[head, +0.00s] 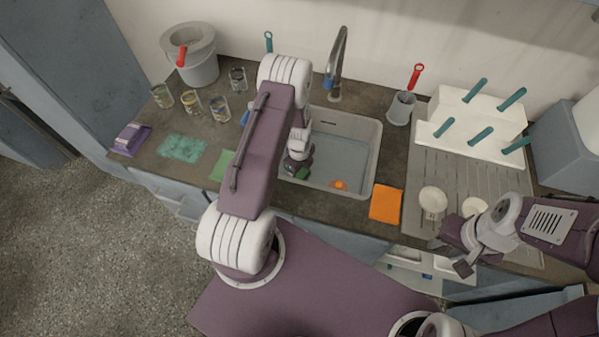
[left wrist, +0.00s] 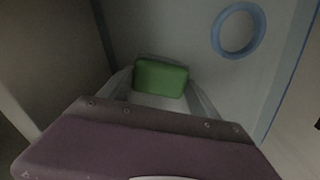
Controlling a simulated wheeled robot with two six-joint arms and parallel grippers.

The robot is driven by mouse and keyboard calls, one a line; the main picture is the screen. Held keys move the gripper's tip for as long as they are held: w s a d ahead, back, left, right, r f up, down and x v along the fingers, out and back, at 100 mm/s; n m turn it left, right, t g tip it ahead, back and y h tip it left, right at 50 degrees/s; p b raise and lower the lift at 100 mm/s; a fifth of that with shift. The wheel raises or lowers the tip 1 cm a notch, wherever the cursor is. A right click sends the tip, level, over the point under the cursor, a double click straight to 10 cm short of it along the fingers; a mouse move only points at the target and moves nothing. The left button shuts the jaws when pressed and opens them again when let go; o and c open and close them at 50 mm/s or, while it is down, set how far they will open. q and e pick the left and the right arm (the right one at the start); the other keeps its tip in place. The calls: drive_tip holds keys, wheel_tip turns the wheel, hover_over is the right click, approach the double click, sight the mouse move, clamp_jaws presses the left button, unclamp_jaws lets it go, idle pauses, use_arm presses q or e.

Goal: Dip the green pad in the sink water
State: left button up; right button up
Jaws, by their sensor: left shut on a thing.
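The green pad (left wrist: 160,77) is between the fingers of my left gripper (left wrist: 160,90) in the left wrist view. In the head view my left gripper (head: 299,168) is over the left part of the sink (head: 371,150), and a bit of the green pad (head: 303,174) shows under it. The sink holds bluish water (head: 345,160). I cannot tell whether the pad touches the water. My right gripper (head: 451,256) is open and empty at the counter's front right.
An orange cloth (head: 386,203) lies right of the sink, and a small orange thing (head: 339,185) is in it. The faucet (head: 337,65) stands behind. Jars (head: 191,102), a bucket (head: 196,62) and a teal patch (head: 182,147) are left. A white rack (head: 470,125) stands right.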

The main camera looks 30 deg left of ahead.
use_arm(q)
wheel_tip(320, 180, up, 19)
drive_tip(key=p, duration=1.4)
drive_tip(key=shift+r+p, duration=0.2)
drive_tip(key=shift+p, duration=0.15)
